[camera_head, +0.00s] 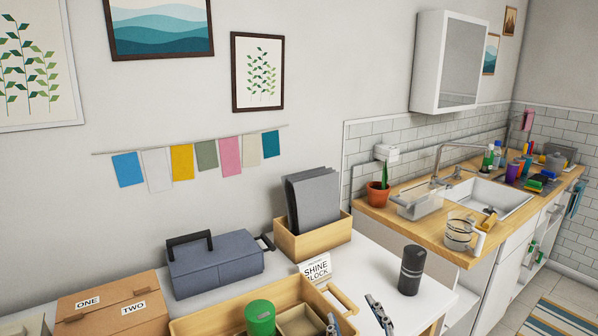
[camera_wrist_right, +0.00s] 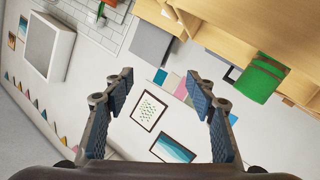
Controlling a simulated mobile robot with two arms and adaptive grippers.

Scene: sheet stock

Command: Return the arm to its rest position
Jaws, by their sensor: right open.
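My right gripper (camera_head: 354,311) shows at the bottom edge of the head view, with its two fingers apart beside the right end of the wooden tray. In the right wrist view its fingers (camera_wrist_right: 163,88) are spread wide with nothing between them. That view looks past them to the wall and its pictures, tilted, with the wooden tray's side at the top. Most of my right arm is out of the head view. My left gripper is in neither view.
The wooden tray (camera_head: 192,325) holds a green can (camera_head: 260,318). Around it on the white table stand a cardboard box (camera_head: 110,309), a grey toolbox (camera_head: 214,264), a wooden box (camera_head: 313,243) with grey sheets, a "SHINE BLOCK" sign (camera_head: 316,270) and a black cylinder (camera_head: 411,270).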

